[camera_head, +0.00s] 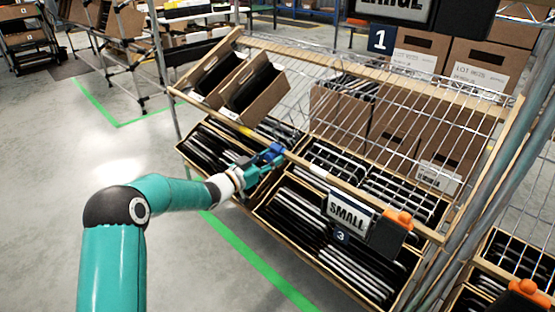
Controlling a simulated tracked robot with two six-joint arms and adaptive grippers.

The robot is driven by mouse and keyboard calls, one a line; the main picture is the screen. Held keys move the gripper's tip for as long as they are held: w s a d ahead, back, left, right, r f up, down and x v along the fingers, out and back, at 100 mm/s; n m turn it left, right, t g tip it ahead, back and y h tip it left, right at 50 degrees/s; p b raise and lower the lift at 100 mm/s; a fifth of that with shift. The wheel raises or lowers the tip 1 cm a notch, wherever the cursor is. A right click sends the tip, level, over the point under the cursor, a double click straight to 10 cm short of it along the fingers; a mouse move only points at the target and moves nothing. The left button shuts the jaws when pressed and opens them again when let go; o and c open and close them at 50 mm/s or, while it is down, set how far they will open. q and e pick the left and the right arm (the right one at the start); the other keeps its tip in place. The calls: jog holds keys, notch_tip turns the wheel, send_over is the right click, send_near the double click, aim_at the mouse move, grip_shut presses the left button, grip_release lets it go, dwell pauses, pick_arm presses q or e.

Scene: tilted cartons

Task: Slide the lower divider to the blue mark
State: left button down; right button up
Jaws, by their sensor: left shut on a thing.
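My left gripper (267,160) reaches in from the left on its teal arm, at the front wooden rail of the sloped rack. It is shut on what appears to be the lower divider, between the small cartons. The fingers hide most of the held part. A bright blue patch (272,152) shows at the fingertips; I cannot tell whether it is the blue mark or part of the gripper. A yellow mark (246,131) lies on the rail just up and left of it. My right gripper is not in view.
Tilted cartons with dark items (318,238) fill the lower tier. Open brown cartons (254,92) stand on the upper shelf. A SMALL sign (348,213) and an orange clip (399,220) sit on the rail to the right. Floor (185,260) to the left is clear.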

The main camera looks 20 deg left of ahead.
pick_arm(q)
jog(key=shift+a, duration=0.1)
jog(key=c, duration=0.8)
grip_release()
jog(key=v, duration=1.2)
